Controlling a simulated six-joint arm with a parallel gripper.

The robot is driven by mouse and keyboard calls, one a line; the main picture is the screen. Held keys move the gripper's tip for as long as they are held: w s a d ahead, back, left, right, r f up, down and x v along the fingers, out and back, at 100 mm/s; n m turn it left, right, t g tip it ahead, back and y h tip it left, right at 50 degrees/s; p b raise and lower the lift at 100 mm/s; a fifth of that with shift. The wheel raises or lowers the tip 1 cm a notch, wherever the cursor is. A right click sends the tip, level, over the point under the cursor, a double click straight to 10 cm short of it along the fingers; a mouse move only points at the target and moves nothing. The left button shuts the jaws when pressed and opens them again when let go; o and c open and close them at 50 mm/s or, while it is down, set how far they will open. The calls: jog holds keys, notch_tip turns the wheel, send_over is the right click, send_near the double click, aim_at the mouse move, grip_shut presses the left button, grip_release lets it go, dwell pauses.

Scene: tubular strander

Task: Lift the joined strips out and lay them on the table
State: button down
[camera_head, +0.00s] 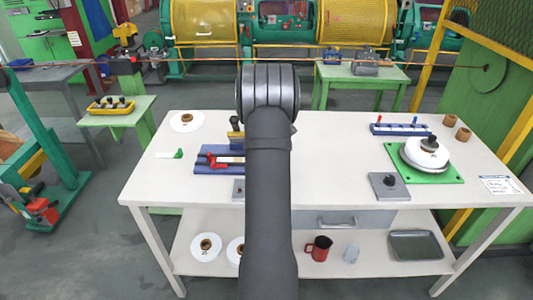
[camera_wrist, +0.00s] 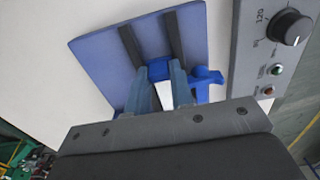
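A blue jig plate (camera_head: 203,165) with red clamp handles (camera_head: 215,160) lies on the table, left of my arm. A white strip (camera_head: 230,159) shows on it, partly hidden by my arm. In the wrist view, the blue plate (camera_wrist: 97,53) carries two dark rails (camera_wrist: 173,36) and a blue clamp piece (camera_wrist: 207,78). My gripper (camera_wrist: 159,70) points down at the jig, its two fingers apart on either side of a white strip (camera_wrist: 163,95). I cannot tell whether they touch the strip. The join in the strip is not visible. My arm hides the gripper in the head view.
A grey control box (camera_wrist: 269,50) with a knob stands close right of the jig in the wrist view. The table's front left (camera_head: 165,190) is clear.

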jog(key=shift+r, duration=2.4)
jog(key=s, duration=0.9)
jog(key=shift+r, duration=0.2)
dwell(0.3)
